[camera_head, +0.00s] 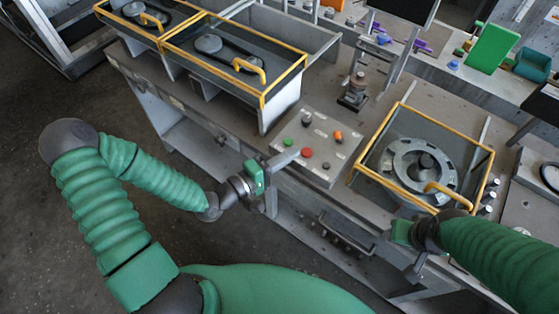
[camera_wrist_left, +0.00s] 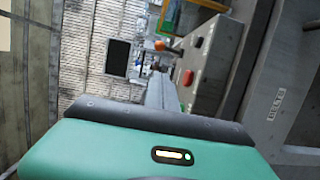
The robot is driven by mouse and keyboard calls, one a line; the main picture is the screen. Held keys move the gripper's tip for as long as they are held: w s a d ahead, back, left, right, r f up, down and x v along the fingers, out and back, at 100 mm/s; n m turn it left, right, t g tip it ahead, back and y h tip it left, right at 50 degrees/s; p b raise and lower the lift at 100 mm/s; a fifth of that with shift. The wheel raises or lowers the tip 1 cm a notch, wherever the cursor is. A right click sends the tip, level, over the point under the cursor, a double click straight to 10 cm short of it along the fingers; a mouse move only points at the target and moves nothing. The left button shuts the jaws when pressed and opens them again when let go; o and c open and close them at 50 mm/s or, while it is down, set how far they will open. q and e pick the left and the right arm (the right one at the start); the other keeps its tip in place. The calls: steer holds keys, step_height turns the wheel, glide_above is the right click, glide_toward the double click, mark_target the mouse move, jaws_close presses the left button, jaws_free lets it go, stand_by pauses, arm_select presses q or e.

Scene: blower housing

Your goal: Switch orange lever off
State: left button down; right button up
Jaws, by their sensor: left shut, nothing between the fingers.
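The orange lever (camera_head: 338,136) stands on the right part of a grey control panel (camera_head: 318,138) on the bench. The panel also has a red button (camera_head: 307,153), a green button (camera_head: 288,141) and a black knob (camera_head: 306,119). My left gripper (camera_head: 294,155) is shut and empty at the panel's near left edge, close to the red and green buttons and apart from the lever. Its fingers (camera_wrist_left: 160,92) point toward the panel side in the left wrist view. My right gripper (camera_head: 413,240) is at the near edge of the right-hand housing; its fingers do not show clearly.
A yellow-framed cover with a handle (camera_head: 440,190) lies over a round grey housing (camera_head: 420,165) right of the panel. Two yellow-framed boxes (camera_head: 235,55) stand at the back left. A dark post fixture (camera_head: 356,90) rises behind the panel.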

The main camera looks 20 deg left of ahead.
arm_select(q)
steer(key=p+v, duration=0.1)
steer(key=v, duration=0.2)
steer(key=shift+s+a, duration=0.15)
steer(key=shift+s, duration=0.15)
